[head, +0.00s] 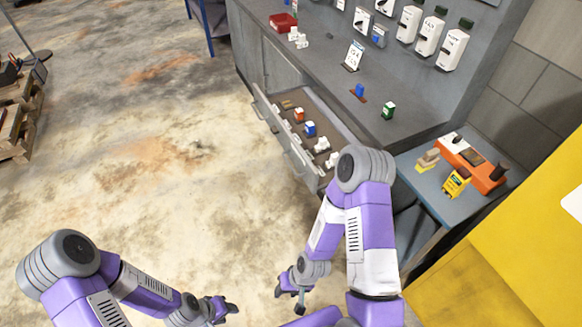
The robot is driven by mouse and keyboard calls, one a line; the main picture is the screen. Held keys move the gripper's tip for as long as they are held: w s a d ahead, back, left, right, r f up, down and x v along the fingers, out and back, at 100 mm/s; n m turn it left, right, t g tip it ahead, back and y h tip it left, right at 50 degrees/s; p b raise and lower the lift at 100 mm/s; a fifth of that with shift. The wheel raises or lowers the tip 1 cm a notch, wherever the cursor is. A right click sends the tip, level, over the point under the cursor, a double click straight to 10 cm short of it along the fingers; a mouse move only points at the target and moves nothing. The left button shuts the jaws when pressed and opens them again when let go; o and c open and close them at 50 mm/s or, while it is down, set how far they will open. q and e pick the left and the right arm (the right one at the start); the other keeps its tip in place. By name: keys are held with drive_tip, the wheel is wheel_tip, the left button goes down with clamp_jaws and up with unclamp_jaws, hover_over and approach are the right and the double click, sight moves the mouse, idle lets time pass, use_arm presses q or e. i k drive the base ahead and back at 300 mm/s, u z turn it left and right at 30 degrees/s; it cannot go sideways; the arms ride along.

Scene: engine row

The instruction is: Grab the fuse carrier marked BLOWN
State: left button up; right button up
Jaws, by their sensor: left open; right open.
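Several small blocks that could be fuse carriers are in view, but no BLOWN mark is readable at this size. In the open drawer (283,97) lie an orange block (299,114), a blue block (310,129) and several white pieces (321,145). On the grey counter (330,62) stand another blue block (359,90) and a green block (388,110). My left gripper (228,309) is open and empty over the floor at the bottom. My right gripper (289,298) is open and empty, below and apart from the drawer. My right arm covers the drawer's near end.
A sign (354,55) and a red box (283,22) stand on the counter. White dispensers (429,35) hang along its back. A side table (430,190) holds an orange tray (488,181) and a yellow item (456,183). A yellow body (520,260) fills the lower right.

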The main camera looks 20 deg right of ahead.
sight(323, 144)
drive_tip(key=z, duration=1.2)
drive_tip(key=i, duration=1.35)
drive_tip(key=u, duration=0.4)
